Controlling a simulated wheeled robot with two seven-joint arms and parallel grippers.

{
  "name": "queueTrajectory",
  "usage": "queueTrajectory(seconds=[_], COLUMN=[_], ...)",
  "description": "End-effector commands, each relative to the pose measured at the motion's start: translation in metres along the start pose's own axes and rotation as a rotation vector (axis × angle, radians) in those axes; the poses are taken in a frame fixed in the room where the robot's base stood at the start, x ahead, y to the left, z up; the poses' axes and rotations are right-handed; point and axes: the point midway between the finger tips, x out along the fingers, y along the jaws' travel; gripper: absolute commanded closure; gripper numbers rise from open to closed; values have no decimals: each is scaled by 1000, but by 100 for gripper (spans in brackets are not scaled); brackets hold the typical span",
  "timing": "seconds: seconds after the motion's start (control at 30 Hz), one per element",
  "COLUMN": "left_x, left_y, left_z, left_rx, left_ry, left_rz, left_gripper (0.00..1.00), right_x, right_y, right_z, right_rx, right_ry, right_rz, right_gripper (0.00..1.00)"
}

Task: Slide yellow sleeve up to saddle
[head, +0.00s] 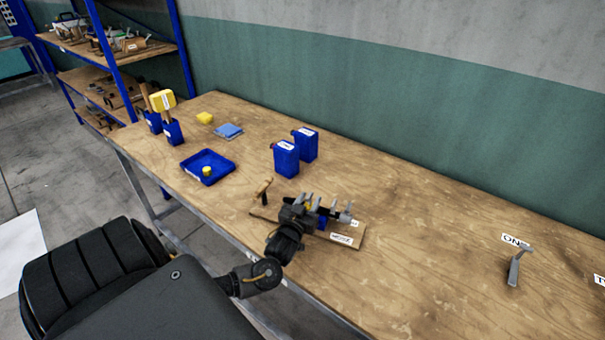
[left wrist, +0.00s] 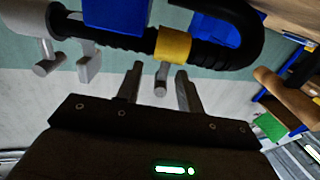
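The yellow sleeve (left wrist: 174,44) is a short band around a black hose (left wrist: 128,40) that bends in a hook at the right in the left wrist view. In the head view only a small yellow patch (head: 308,206) of it shows behind my gripper. Two blue blocks touch or stand close to the hose, one (left wrist: 117,14) left of the sleeve and one (left wrist: 214,28) right of it; I cannot tell which is the saddle. My left gripper (left wrist: 159,69) has its fingers apart, empty, with the tips just short of the sleeve. My right gripper is not in view.
Grey metal posts and handles (left wrist: 90,66) stand close around the hose. The fixture sits on a labelled wooden board (head: 345,240). The table's right is mostly clear.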

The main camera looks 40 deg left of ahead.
Motion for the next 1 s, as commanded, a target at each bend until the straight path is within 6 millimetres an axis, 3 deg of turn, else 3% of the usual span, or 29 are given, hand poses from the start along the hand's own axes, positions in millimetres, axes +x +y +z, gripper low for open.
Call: queueTrajectory(seconds=[0.2, 0.43, 0.87, 1.0], left_x=[-46, -81, -92, -92], left_y=[0, 0, 0, 0], left_z=[4, 3, 0, 0], left_rx=[-3, -2, 0, 0], left_ry=[-3, -3, -1, -1], left_rz=[1, 0, -1, -1], left_gripper=[63, 63, 63, 81], right_x=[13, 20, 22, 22], right_y=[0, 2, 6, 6], right_z=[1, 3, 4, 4], right_rx=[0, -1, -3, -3], right_ry=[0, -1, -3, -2], right_rz=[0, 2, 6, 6], right_gripper=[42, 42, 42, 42])
